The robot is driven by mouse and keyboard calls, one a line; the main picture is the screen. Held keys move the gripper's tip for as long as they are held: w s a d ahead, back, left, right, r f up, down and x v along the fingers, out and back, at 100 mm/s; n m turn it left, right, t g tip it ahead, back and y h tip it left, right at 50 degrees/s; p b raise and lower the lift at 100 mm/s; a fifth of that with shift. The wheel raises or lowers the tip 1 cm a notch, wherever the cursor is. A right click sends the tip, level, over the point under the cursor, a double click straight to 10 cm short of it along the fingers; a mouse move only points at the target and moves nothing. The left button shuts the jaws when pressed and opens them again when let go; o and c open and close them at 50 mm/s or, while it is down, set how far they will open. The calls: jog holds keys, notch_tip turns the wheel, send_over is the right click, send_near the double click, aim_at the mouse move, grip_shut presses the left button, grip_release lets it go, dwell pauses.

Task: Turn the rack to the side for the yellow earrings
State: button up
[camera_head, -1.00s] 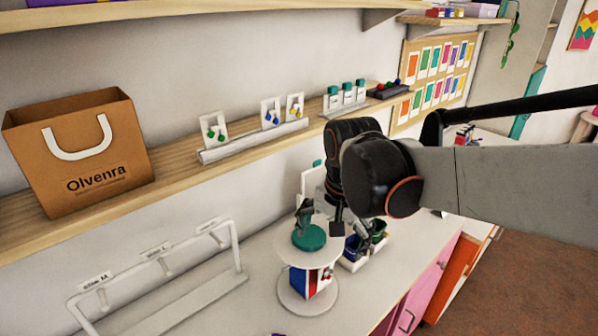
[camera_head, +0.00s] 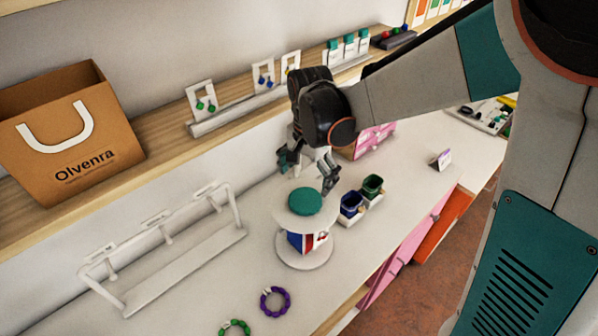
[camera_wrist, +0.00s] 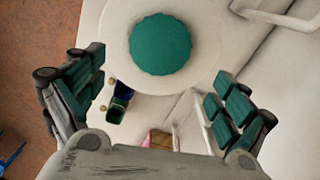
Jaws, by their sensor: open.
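The rotating rack (camera_head: 304,262) stands on the counter, with a round white top, a green knob (camera_head: 305,201) and a round white base. Red, white and blue card-like items show between top and base. My gripper (camera_head: 308,178) is open just above and behind the knob, its fingers spread wide. In the wrist view the knob (camera_wrist: 160,45) lies beyond and between the open fingers (camera_wrist: 158,92), touching neither. Earring cards (camera_head: 201,99) stand on the shelf; one at the right (camera_head: 290,65) shows a little yellow, partly hidden by my arm. I cannot see yellow earrings on the rack.
Two small cups, blue (camera_head: 351,204) and green (camera_head: 372,187), stand close right of the rack. A white hook stand (camera_head: 185,270) is at left. Purple (camera_head: 275,302) and green (camera_head: 234,328) bracelets lie in front. A paper bag (camera_head: 75,135) stands on the shelf.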

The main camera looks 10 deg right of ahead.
aim_at(307, 198)
notch_tip(307, 198, down, 7)
jog(key=shift+s+r, duration=0.1)
dwell(0.3)
jog(key=c, duration=1.5)
jog(key=shift+c, duration=0.2)
